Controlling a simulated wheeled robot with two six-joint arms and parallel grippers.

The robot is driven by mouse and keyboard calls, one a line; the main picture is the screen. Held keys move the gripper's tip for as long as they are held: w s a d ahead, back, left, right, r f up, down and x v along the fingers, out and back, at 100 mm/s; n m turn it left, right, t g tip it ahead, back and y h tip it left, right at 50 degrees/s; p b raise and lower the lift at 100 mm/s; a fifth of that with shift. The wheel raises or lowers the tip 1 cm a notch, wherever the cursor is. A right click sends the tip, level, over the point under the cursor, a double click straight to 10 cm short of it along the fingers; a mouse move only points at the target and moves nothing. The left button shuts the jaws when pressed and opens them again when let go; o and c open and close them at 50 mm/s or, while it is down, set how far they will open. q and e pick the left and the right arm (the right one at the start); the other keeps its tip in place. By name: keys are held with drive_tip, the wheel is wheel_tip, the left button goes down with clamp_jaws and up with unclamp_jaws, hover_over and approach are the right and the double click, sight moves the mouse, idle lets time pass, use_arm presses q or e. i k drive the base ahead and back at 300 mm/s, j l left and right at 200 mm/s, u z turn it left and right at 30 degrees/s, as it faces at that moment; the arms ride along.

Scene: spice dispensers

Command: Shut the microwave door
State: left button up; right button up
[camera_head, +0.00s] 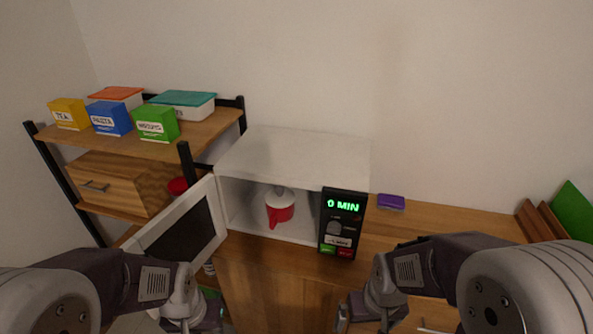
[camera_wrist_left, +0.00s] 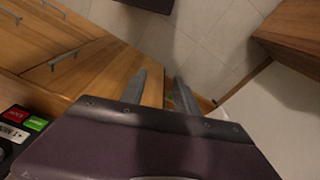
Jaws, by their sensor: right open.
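The white microwave (camera_head: 295,150) stands on the wooden counter with its door (camera_head: 182,232) swung wide open to the left. The door has a white frame and a dark window. My left gripper (camera_head: 196,326) is low, below the door, partly cut off by the frame edge. Its fingers (camera_wrist_left: 160,75) are apart with nothing between them. My right gripper (camera_head: 363,318) is open and empty, below the control panel.
A shelf (camera_head: 150,145) at the left holds labelled yellow, blue and green boxes and lidded containers. A purple item (camera_head: 391,201) lies on the counter (camera_head: 450,221) right of the microwave. A wooden rack with a green board (camera_head: 572,210) stands far right. The counter between is clear.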

sight(190, 229)
drive_tip(key=i+j+u, duration=0.2)
drive_tip(key=u, duration=0.2)
drive_tip(key=i+j+u, duration=0.1)
drive_tip(key=i+u, duration=0.15)
drive_tip(key=u, duration=0.2)
drive_tip(key=i+u, duration=0.4)
drive_tip(key=k+j, duration=0.05)
drive_tip(key=k, duration=0.05)
